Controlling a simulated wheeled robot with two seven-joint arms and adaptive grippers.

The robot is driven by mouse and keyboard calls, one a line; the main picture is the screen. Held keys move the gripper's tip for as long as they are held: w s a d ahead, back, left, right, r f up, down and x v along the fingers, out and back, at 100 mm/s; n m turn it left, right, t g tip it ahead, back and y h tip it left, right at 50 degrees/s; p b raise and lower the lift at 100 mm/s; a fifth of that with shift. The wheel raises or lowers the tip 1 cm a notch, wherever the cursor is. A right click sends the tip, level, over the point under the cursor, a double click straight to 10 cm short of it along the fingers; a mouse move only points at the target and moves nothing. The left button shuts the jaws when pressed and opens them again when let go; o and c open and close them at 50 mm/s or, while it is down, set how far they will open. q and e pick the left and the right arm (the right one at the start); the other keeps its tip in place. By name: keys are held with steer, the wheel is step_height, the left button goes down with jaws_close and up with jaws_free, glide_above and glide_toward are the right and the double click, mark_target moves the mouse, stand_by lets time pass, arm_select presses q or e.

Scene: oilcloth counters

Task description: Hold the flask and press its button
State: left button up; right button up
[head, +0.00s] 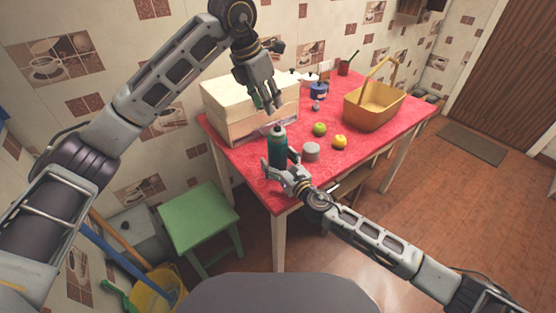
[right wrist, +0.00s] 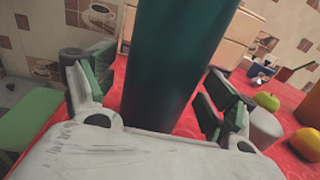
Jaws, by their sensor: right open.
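The flask (head: 278,148) is dark green with a grey top and stands upright near the front corner of the red-covered table. Its body also fills the middle of the right wrist view (right wrist: 172,60). My right gripper (head: 278,172) is open, low at the flask, with the flask between its fingers (right wrist: 155,100); no clear grip on it shows. My left gripper (head: 267,104) hangs above and behind the flask, fingers pointing down, apart from it. Whether its fingers are open is hard to tell. The button is too small to make out on the flask's top.
A cream box (head: 230,105) stands behind the flask. A grey cup (head: 311,152), a green apple (head: 320,129) and a yellow apple (head: 340,142) are to its right. A yellow basket (head: 373,108) is farther back. A green stool (head: 199,217) stands left of the table.

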steer(key=shift+a, duration=0.1)
arm_select(q)
steer(key=shift+c, duration=0.3)
arm_select(e)
steer(key=c, duration=1.6)
arm_select(q)
jaws_close()
